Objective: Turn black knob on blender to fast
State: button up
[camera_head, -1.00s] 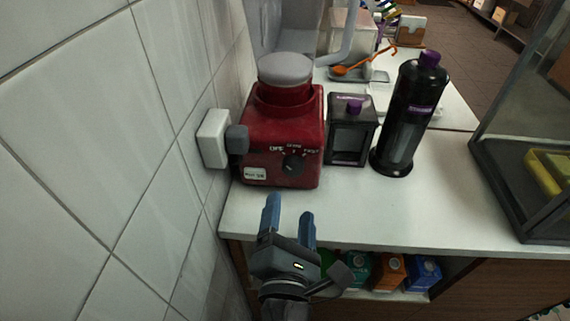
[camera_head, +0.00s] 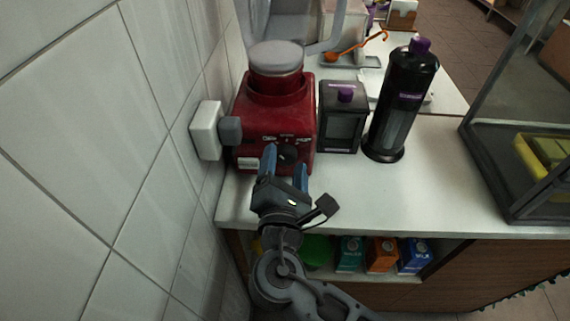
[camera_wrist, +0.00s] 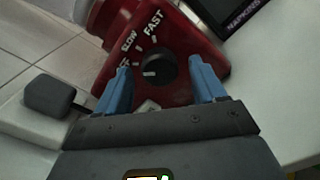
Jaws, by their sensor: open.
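The red blender (camera_head: 247,118) stands on the white counter against the tiled wall, with a grey lid on top. Its black knob (camera_head: 287,154) is on the front face, with the labels OFF, SLOW and FAST in an arc around it. In the wrist view the knob (camera_wrist: 158,68) lies ahead of and between the fingertips, and its pale mark points toward the OFF side. My gripper (camera_head: 286,163) is open, its two blue fingers on either side of the knob. I cannot tell whether either finger touches it. The wrist view shows my gripper (camera_wrist: 163,82) empty.
A grey plug (camera_head: 230,131) in a white wall socket (camera_head: 206,130) is close on the left. A black box with a purple knob (camera_head: 342,117) and a tall black dispenser (camera_head: 400,100) stand to the right. The counter front (camera_head: 400,195) is clear.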

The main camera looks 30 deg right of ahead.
jog(key=c, duration=1.1)
jog(key=shift+o, duration=0.2)
jog(key=shift+f, duration=0.1)
jog(key=m+b, duration=0.3)
jog(key=shift+f+m, duration=0.15)
jog(key=shift+m, duration=0.25)
jog(key=m+b, duration=0.3)
jog(key=shift+m, duration=0.3)
jog(key=m+b, duration=0.4)
jog(key=shift+m, duration=0.3)
jog(key=shift+r+m+b, duration=0.2)
jog(key=shift+m+b, duration=1.65)
jog(key=shift+m, duration=0.05)
